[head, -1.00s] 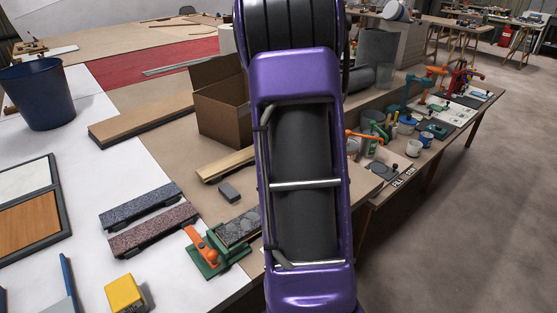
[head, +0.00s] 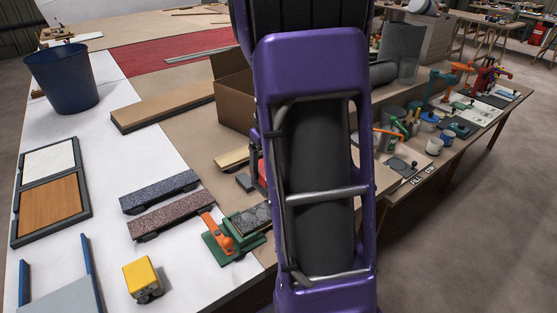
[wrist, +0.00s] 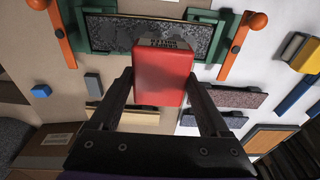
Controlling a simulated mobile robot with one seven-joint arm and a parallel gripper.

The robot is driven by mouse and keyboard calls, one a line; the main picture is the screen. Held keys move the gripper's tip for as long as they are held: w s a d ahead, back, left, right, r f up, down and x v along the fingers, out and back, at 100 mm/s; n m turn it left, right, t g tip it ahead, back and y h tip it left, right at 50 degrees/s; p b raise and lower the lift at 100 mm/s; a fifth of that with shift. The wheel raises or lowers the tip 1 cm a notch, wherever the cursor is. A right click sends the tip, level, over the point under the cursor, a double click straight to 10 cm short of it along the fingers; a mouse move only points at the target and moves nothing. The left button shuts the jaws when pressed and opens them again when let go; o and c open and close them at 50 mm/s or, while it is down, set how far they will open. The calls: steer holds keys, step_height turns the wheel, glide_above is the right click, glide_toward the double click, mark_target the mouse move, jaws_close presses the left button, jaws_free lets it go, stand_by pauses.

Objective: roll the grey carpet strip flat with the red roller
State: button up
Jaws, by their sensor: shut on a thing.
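My gripper (wrist: 160,76) is shut on the red roller (wrist: 163,78), a red block-like body with a grey lettered end, gripped between the two fingers. In the head view a bit of the red roller (head: 262,172) shows at the left edge of my arm. The grey carpet strip (wrist: 112,32) lies speckled in a green frame (wrist: 82,32) with orange levers at its ends. The roller covers part of the strip in the wrist view; I cannot tell whether they touch. In the head view my arm hides the right part of the grey carpet strip (head: 252,218).
Two other speckled strips (head: 160,192) lie left of the frame. A yellow block-shaped thing (head: 141,277), a framed panel (head: 52,190) and a blue bucket (head: 62,78) stand farther left. A cardboard box (head: 232,90) is behind my arm. White table is bare between them.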

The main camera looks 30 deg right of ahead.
steer(key=a, duration=0.6)
steer(key=shift+p, duration=0.35)
steer(key=shift+s, duration=0.1)
